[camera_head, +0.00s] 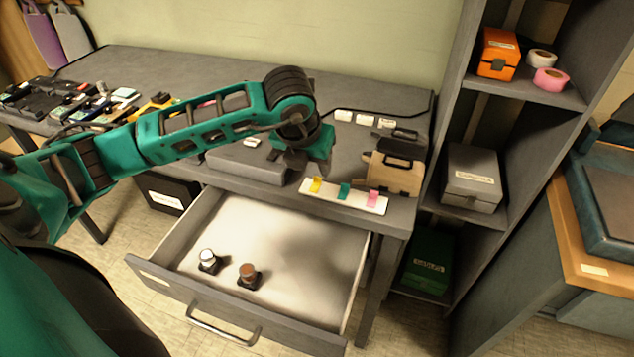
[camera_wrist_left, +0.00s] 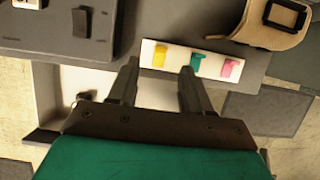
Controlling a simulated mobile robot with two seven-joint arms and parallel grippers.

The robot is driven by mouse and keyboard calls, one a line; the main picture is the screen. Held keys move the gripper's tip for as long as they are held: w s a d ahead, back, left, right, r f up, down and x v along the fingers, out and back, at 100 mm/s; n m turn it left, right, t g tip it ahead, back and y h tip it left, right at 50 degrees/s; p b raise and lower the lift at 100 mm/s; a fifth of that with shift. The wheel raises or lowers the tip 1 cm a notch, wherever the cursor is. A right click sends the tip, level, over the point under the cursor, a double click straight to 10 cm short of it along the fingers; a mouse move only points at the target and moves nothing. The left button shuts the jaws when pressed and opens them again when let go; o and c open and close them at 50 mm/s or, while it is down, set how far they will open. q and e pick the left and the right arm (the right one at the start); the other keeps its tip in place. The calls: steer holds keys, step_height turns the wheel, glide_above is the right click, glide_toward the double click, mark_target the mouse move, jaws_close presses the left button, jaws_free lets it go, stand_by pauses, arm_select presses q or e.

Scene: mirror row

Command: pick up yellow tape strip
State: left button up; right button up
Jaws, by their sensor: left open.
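The yellow tape strip (camera_head: 316,184) sits at the left end of a white board (camera_head: 329,199) near the desk's front edge. A teal strip (camera_head: 344,190) and a pink strip (camera_head: 373,198) are beside it on the board. My left gripper (camera_head: 297,172) is just left of the yellow strip in the head view, above the desk. In the left wrist view, the yellow tape strip (camera_wrist_left: 159,55) lies beyond and between the two spread fingers (camera_wrist_left: 158,75). Nothing is between the fingers. My right gripper is not in view.
An open drawer (camera_head: 290,235) below holds two small knobbed items (camera_head: 248,275). A grey box (camera_head: 247,163) stands left of the board, and a tan case (camera_head: 396,172) stands behind its right end. A shelf unit (camera_head: 452,110) rises at the right.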

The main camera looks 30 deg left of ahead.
mark_target(317, 178)
arm_select(q)
steer(key=shift+w+x, duration=0.15)
steer(key=shift+x, duration=1.4)
steer(key=shift+w+x, duration=0.1)
steer(key=shift+x, duration=1.4)
steer(key=shift+r, duration=0.15)
steer(key=shift+c, duration=0.5)
jaws_close()
